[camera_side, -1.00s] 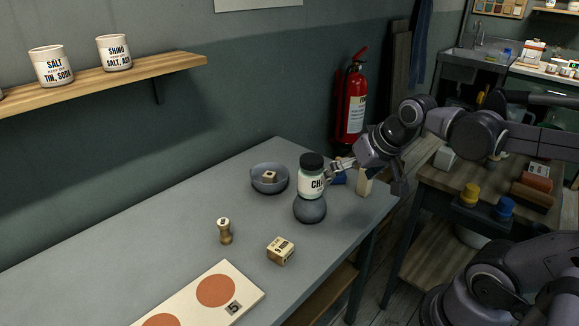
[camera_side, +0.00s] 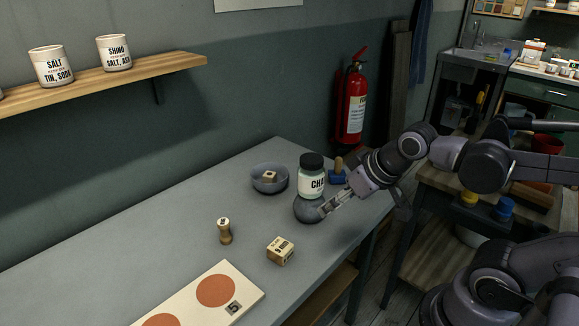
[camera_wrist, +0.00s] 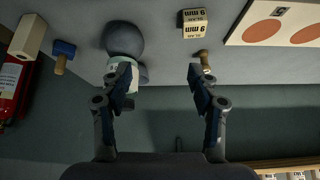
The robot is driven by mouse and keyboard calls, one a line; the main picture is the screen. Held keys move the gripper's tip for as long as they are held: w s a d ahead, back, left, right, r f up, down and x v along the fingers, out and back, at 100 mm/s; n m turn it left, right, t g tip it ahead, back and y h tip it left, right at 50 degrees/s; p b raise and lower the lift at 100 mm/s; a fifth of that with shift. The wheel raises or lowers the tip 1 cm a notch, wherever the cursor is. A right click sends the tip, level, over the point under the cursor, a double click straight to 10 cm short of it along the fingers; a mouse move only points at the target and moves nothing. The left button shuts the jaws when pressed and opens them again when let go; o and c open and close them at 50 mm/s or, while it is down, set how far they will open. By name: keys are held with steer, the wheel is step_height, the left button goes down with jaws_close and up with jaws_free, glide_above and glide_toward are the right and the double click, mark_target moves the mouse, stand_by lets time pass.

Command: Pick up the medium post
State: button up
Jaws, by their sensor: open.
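A cream post (camera_wrist: 28,36) stands at the left of the wrist view; in the side view my arm hides its place. I cannot tell from any label that it is the medium one. My gripper (camera_side: 325,208) is open and empty beside the dark rounded base (camera_side: 308,213) in front of the jar (camera_side: 312,182). A small pale block (camera_side: 270,176) lies in the grey bowl (camera_side: 257,186).
A marked wooden block (camera_side: 280,251) and a small wooden stamp (camera_side: 224,232) stand left of my gripper. A white board (camera_side: 250,292) with terracotta discs lies at the front edge. A blue tool with a wooden handle (camera_side: 338,165) is behind the jar. The table's left part is clear.

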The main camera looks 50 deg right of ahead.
steer(key=w+d+r+m+g+h, duration=0.1)
steer(key=w+d+m+g, duration=0.1)
steer(key=w+d+m, duration=0.3)
steer(key=w+d+r+m+g, duration=0.1)
steer(key=d+r+m, duration=0.1)
steer(key=d+m, duration=0.35)
steer(key=d+f+m+g, duration=0.1)
steer(key=d+m, duration=0.1)
steer(key=d, duration=0.3)
steer(key=w+d+f+m+g, duration=0.1)
steer(key=d+m, duration=0.1)
steer(key=d, duration=0.4)
steer(key=w+d+f+m+g+y, duration=0.1)
steer(key=d+f+m, duration=0.1)
steer(key=d, duration=0.4)
steer(key=shift+w+d+m+g, duration=0.1)
steer(key=shift+d+m+g, duration=0.05)
steer(key=shift+m+g, duration=0.35)
steer(key=shift+d+f, duration=0.2)
steer(key=shift+f, duration=0.1)
step_height(320, 180, down, 5)
steer(key=shift+f, duration=0.15)
steer(key=shift+d+f, duration=0.15)
steer(key=shift+f, duration=1.15)
steer(key=shift+d+f, duration=0.15)
steer(key=shift+f, duration=1.15)
jaws_close()
